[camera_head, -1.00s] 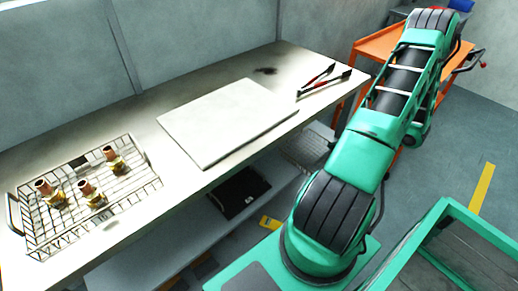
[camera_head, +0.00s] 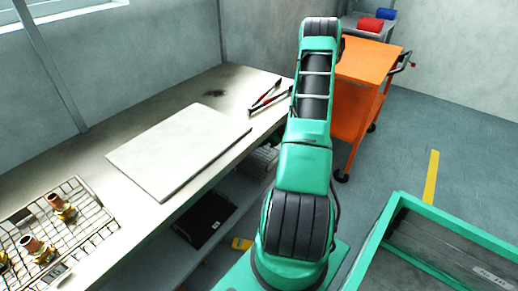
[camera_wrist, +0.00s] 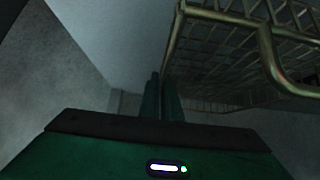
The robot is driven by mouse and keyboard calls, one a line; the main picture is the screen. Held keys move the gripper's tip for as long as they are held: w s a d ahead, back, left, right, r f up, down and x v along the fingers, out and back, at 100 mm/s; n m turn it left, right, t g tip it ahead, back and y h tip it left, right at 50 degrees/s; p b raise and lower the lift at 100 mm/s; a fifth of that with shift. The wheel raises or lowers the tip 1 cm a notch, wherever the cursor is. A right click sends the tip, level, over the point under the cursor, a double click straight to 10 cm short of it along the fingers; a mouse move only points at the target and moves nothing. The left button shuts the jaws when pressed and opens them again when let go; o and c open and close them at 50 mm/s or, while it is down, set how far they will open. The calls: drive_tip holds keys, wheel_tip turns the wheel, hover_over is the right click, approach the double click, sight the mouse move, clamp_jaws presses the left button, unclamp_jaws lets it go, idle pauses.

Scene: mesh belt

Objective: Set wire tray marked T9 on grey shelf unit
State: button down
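A wire tray (camera_head: 92,248) lies on the workbench at the left in the head view, with several brass-and-copper fittings on it and a small tag whose writing I cannot read. Another wire basket (camera_head: 263,160) sits on the lower shelf, partly behind my arm. In the wrist view, a wire tray (camera_wrist: 222,18) with a looped handle is close at the upper right; I cannot tell which tray it is. My gripper (camera_wrist: 161,82) has its fingers close together, beside that tray's edge; contact is unclear. My gripper is hidden in the head view. A grey unit (camera_head: 350,30) stands at the back.
A pale board (camera_head: 180,148) and red-handled tools (camera_head: 268,96) lie on the workbench (camera_head: 235,82). A black item (camera_head: 205,220) is on the lower shelf. An orange cart (camera_head: 365,58) stands behind my arm. Red (camera_head: 370,25) and blue rolls are beyond it.

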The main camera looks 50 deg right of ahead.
drive_tip(key=shift+w, duration=0.4)
drive_tip(key=shift+w+f, duration=0.2)
drive_tip(key=shift+f, duration=0.65)
drive_tip(key=shift+w+f, duration=0.15)
drive_tip(key=shift+f, duration=0.7)
drive_tip(key=shift+f, duration=0.1)
drive_tip(key=c, duration=2)
unclamp_jaws()
drive_tip(key=v, duration=1.2)
drive_tip(key=shift+a, duration=0.15)
drive_tip(key=shift+s, duration=0.1)
